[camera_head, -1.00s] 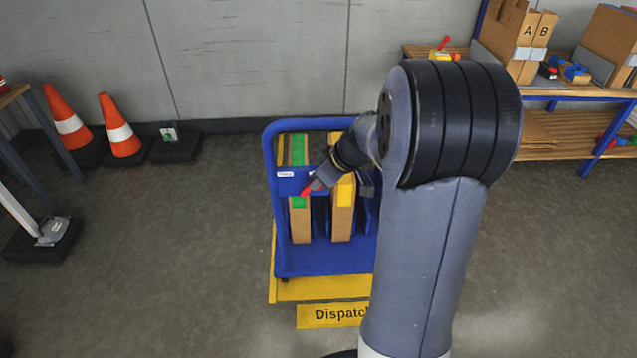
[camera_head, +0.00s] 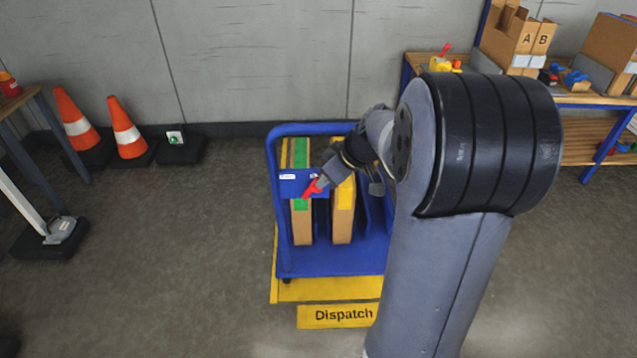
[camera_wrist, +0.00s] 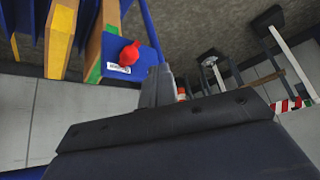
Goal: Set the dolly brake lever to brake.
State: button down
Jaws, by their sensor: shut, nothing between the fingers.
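The blue dolly (camera_head: 330,262) stands on a yellow floor marking and carries upright brown boards with green and yellow bands. Its red brake lever (camera_head: 313,188) sits on a blue panel with a small white label, whose text is too small to read. The lever's red knob (camera_wrist: 129,56) also shows in the wrist view, beside the label. My gripper (camera_head: 323,181) is shut and empty, right by the lever in the head view. In the wrist view my gripper (camera_wrist: 158,80) points up just right of the knob. I cannot tell whether they touch.
A yellow Dispatch sign (camera_head: 338,315) lies in front of the dolly. Orange cones (camera_head: 127,135) stand at the left along the wall. A shelf with boxes (camera_head: 515,40) is at the back right. The floor left of the dolly is clear.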

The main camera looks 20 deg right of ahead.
jog(key=s+d+r, duration=0.3)
jog(key=r, duration=0.1)
jog(key=shift+s+d+p, duration=0.2)
jog(key=shift+d+p, duration=0.15)
jog(key=shift+p, duration=0.05)
